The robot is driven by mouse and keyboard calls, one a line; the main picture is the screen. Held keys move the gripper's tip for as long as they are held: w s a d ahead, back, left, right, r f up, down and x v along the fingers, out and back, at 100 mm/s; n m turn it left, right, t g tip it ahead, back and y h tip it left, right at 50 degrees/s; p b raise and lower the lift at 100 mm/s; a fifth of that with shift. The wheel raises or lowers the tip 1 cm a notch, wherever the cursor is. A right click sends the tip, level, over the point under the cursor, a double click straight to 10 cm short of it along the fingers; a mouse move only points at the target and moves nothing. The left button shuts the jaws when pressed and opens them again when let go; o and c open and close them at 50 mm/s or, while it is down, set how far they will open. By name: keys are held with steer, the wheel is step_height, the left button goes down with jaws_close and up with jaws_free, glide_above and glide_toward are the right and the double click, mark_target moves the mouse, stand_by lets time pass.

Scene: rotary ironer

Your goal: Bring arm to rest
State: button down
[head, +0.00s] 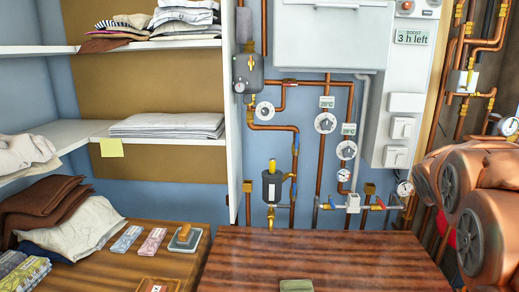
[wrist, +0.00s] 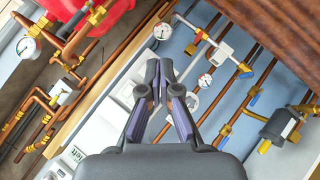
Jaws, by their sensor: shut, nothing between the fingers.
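My gripper (wrist: 160,80) shows in the wrist view, its two dark fingers with purple-grey inner links drawn together at the tips. It is shut and holds nothing. Behind the fingers are the pipes and the white panel, seen tilted. The fingers appear clear of them, though the exact distance cannot be told. The gripper does not show in the head view.
A brown wooden table (head: 320,262) stands in front, with a small green object (head: 296,286) at its near edge. Copper pipes, gauges and valves line the blue wall. A white control box (head: 407,90) hangs at right. Shelves (head: 150,130) with folded cloth stand at left.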

steer(key=s+a+f+m+g+y, duration=0.1)
steer(key=s+a+f, duration=0.4)
steer(key=s, duration=0.8)
steer(key=s+a+f+m+g+y, duration=0.1)
steer(key=s+a+f+g+y, duration=0.2)
steer(key=s+a, duration=0.9)
steer(key=s+a+f+g+y+p, duration=0.1)
steer(key=s+a+f+g, duration=0.5)
steer(key=s, duration=0.8)
steer(key=a+f+y, duration=0.1)
steer(key=a, duration=0.2)
steer(key=shift+s+a+f+m+g+y, duration=0.25)
steer(key=shift+s+m+g+y, duration=0.1)
steer(key=shift+m+g+y, duration=0.05)
steer(key=shift+w, duration=0.1)
